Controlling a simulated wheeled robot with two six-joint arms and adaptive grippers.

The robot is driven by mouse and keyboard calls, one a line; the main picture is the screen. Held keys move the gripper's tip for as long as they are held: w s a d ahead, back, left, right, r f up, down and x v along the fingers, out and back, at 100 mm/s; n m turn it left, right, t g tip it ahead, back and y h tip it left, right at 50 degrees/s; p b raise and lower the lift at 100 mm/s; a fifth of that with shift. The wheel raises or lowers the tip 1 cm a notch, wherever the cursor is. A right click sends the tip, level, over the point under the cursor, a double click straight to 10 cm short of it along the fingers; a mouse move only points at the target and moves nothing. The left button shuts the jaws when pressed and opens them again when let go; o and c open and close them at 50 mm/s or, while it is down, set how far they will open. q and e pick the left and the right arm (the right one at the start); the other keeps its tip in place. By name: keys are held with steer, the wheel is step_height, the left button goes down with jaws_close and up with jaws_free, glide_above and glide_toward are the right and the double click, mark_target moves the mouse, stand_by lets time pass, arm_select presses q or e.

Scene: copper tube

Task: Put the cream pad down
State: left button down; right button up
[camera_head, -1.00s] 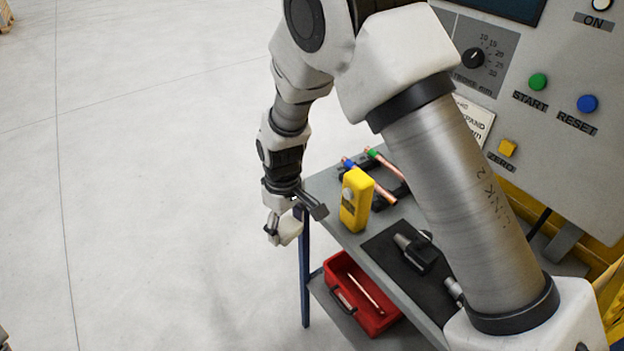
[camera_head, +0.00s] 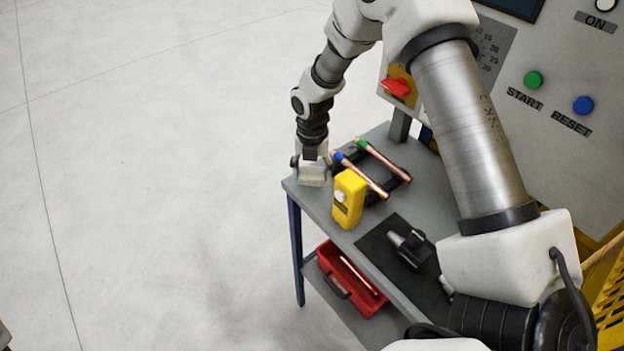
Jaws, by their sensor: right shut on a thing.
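My right gripper (camera_head: 310,166) is over the far left corner of the grey workbench (camera_head: 412,176). It is shut on the cream pad (camera_head: 315,177), a pale piece partly covered by the fingers. The pad is at or just above the bench top; I cannot tell whether it touches. It is left of and a little beyond the upright yellow device (camera_head: 348,200). My left gripper is not in view.
Two copper tubes, one with a blue end and one with a green end (camera_head: 384,161), lie on a dark rack behind the yellow device. A black tool (camera_head: 415,252) rests on a dark mat. A red toolbox (camera_head: 338,262) is on the lower shelf. A control panel (camera_head: 560,140) stands at right.

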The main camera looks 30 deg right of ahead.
mark_target(312, 181)
steer(key=f, duration=0.2)
steer(key=f+p, duration=0.1)
steer(key=shift+s+f, duration=0.2)
steer(key=shift+f, duration=0.15)
steer(key=shift+w+f, duration=0.1)
steer(key=shift+f, duration=0.1)
steer(key=o, duration=1.2)
steer(key=shift+r, duration=0.35)
step_height(312, 181, up, 11)
steer(key=b, duration=0.3)
steer(key=shift+b, duration=0.3)
steer(key=shift+r, duration=0.3)
